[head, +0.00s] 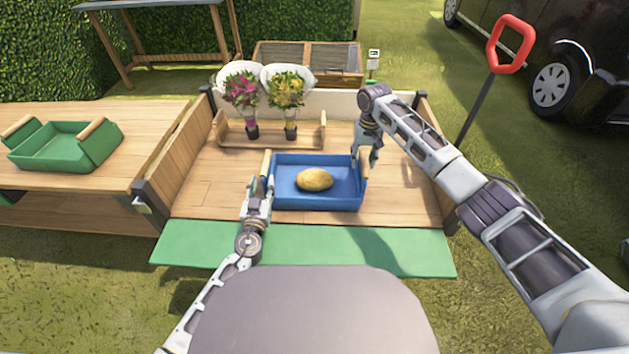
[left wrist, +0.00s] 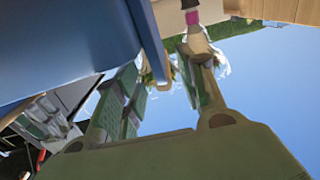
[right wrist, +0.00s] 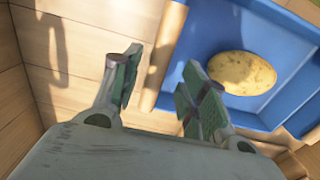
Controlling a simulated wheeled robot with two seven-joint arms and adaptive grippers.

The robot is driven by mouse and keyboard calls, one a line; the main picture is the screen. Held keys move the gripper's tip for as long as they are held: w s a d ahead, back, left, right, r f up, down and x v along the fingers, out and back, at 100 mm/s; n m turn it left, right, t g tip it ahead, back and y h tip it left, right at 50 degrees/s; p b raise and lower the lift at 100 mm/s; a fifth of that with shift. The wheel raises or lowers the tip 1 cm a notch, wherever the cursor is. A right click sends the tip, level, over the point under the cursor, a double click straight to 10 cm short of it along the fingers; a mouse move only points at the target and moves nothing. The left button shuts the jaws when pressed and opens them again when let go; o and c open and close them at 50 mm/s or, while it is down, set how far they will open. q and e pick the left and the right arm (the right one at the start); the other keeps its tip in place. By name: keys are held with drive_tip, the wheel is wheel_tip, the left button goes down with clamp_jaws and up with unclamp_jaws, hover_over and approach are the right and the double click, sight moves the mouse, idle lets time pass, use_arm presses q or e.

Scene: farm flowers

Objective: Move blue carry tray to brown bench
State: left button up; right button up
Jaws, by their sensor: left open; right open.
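The blue carry tray (head: 318,203) sits on the wooden bed of a cart in front of me, with a potato (head: 314,179) inside. It has a wooden handle at its left and right ends. My left gripper (head: 262,185) is open at the left handle; in the left wrist view the handle end (left wrist: 150,78) shows between its fingers. My right gripper (head: 372,157) is open at the right handle; in the right wrist view the handle (right wrist: 163,55) lies between its fingers, without clear contact. A brown wooden bench (head: 150,118) stands to the left of the cart.
A green tray (head: 62,158) stands on the left bench, with free wood around it. A wooden rack (head: 270,143) with two bouquets stands behind the blue tray. The cart has raised side boards (head: 436,150) and a green front flap (head: 300,250). A red-handled tool (head: 510,45) stands at right.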

sight(266, 167)
use_arm(q)
drive_tip(key=shift+w+d, duration=0.15)
drive_tip(key=shift+w, duration=4)
use_arm(e)
drive_tip(key=shift+f, duration=4.2)
use_arm(q)
clamp_jaws()
use_arm(e)
clamp_jaws()
use_arm(q)
drive_tip(key=shift+r, duration=0.1)
